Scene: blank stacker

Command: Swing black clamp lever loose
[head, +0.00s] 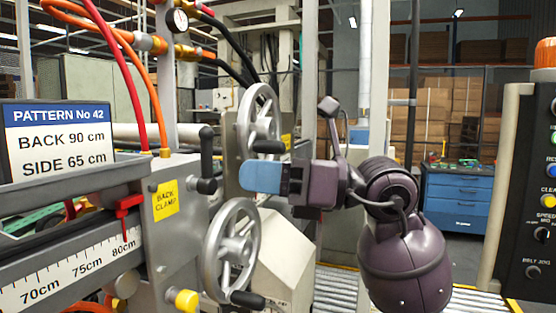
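The black clamp lever (206,152) stands upright on its pivot at the right end of the grey machine block, beside the yellow BACK CLAMP label (165,200). My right gripper (243,178), dark purple with blue fingers, comes in from the right. Its fingertips point left toward the lever and show apart from it, with a small gap in the picture. The fingers appear side-on as one blue block, so their opening is hidden. The depth between fingertips and lever is hard to judge. My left gripper is not in view.
A silver handwheel (258,112) stands behind my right gripper, and another handwheel (228,250) sits below it. A scale (75,265) with a red pointer (127,204) and a pattern sign (58,142) are at left. A control panel (530,190) is at far right.

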